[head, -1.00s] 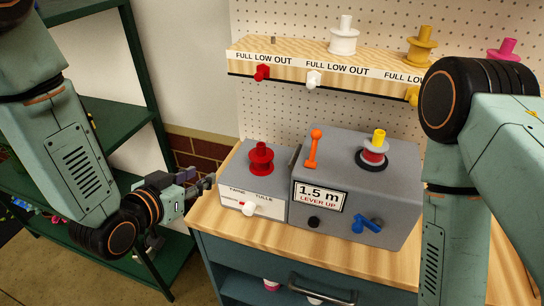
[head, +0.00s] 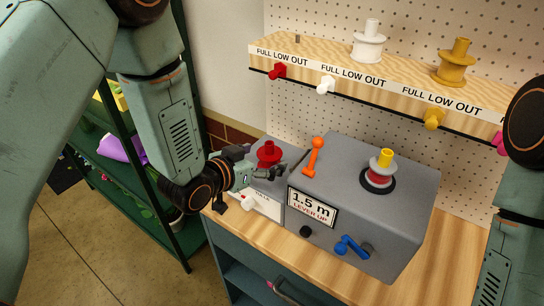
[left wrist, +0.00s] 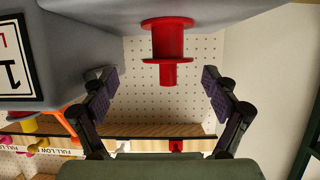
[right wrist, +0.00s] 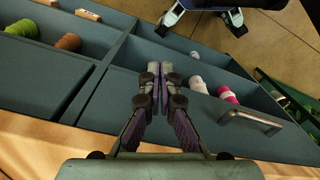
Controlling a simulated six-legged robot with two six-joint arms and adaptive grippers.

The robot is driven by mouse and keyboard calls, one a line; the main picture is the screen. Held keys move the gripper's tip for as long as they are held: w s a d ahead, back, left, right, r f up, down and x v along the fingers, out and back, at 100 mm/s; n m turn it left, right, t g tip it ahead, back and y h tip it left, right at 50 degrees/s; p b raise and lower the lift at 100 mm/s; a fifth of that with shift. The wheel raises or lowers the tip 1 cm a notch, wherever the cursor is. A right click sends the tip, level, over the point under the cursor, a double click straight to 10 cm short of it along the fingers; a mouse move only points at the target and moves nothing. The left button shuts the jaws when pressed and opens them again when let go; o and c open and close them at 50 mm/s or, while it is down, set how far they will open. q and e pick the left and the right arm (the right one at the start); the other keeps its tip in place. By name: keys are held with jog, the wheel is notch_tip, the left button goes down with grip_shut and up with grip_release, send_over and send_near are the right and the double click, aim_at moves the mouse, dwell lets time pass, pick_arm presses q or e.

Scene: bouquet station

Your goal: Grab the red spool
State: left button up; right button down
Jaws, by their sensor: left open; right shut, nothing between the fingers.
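The red spool (head: 268,152) stands on the small grey box (head: 270,206) at the left of the workbench. My left gripper (head: 280,171) is just in front of it in the head view and partly covers the box's top. In the left wrist view, which is upside down, the red spool (left wrist: 168,45) shows ahead of the open, empty fingers (left wrist: 157,80). It lies between their lines but beyond the tips and does not look touched. My right gripper (right wrist: 153,70) is shut and empty over the bench's drawers in the right wrist view.
A large grey machine (head: 345,225) with an orange lever (head: 314,156) and a yellow-topped spool (head: 381,170) stands right beside the box. Behind is a shelf (head: 380,84) with white and yellow spools.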

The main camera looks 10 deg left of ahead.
aim_at(266, 153)
pick_arm(q)
jog(key=shift+w+f, duration=0.35)
jog(key=shift+w, duration=0.45)
jog(key=shift+w+f, duration=0.35)
jog(key=shift+w, duration=0.4)
jog(key=shift+d+r, duration=0.1)
jog(key=shift+d, duration=0.1)
jog(key=shift+c, duration=0.4)
jog(key=shift+s, duration=0.15)
jog(key=shift+c, duration=0.6)
jog(key=shift+a, duration=0.3)
jog(key=c, duration=0.5)
jog(key=shift+d, duration=0.25)
jog(key=c, duration=0.6)
jog(key=shift+a, duration=0.15)
jog(key=shift+c, duration=0.5)
